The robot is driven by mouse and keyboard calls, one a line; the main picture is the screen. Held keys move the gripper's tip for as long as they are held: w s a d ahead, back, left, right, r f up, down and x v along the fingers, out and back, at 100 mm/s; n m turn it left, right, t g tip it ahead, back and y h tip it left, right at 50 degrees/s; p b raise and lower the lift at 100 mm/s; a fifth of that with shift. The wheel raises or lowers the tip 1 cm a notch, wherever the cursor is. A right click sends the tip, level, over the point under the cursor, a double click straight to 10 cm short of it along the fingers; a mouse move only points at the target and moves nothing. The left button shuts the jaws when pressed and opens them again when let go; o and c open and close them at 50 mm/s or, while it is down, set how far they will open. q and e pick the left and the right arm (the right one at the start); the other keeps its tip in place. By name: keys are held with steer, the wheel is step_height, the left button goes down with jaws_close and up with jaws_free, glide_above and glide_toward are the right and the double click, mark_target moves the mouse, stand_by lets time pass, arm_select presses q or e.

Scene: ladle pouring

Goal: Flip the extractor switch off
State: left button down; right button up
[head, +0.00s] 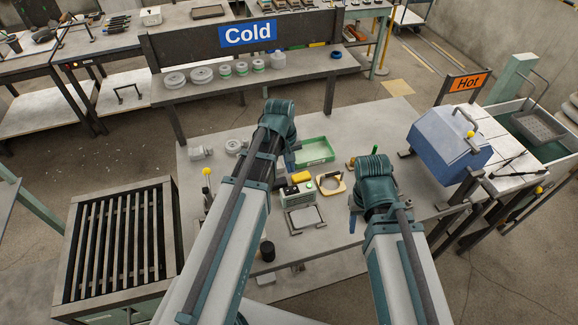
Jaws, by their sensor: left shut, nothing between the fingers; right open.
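No part in the head view is clearly marked as the extractor switch. A small pale control box (297,193) with dark and green parts stands on the middle of the grey table. An upright lever with a yellow knob (207,171) stands at the table's left edge, beside my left arm. My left gripper (290,161) is mostly hidden below its wrist, shut and empty, above the table near the green tray. My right gripper (352,222) is open, small and partly hidden by its wrist, to the right of the control box.
A green tray (331,157), a yellow block (300,177) and a tan ring-shaped piece (342,187) lie around the control box. A slatted grate (72,250) stands left. A blue box (421,152) stands right by the Hot sign (468,83). The Cold rack (170,98) is behind.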

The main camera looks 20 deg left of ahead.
mark_target(294, 188)
arm_select(q)
steer(key=f+b, duration=0.2)
steer(key=f, duration=0.1)
steer(key=f+b, duration=0.3)
steer(key=d+f+b, duration=0.1)
steer(key=f+b, duration=0.2)
steer(key=shift+w, duration=0.35)
steer(key=shift+f, duration=0.1)
steer(key=shift+f+b, duration=0.2)
steer(key=shift+b, duration=0.1)
steer(key=shift+s+r, duration=0.1)
steer(key=shift+r, duration=0.05)
steer(key=shift+s, duration=0.1)
steer(key=shift+s+a, duration=0.2)
steer(key=shift+a, duration=0.15)
steer(key=shift+s+a, duration=0.1)
steer(key=shift+a, duration=0.2)
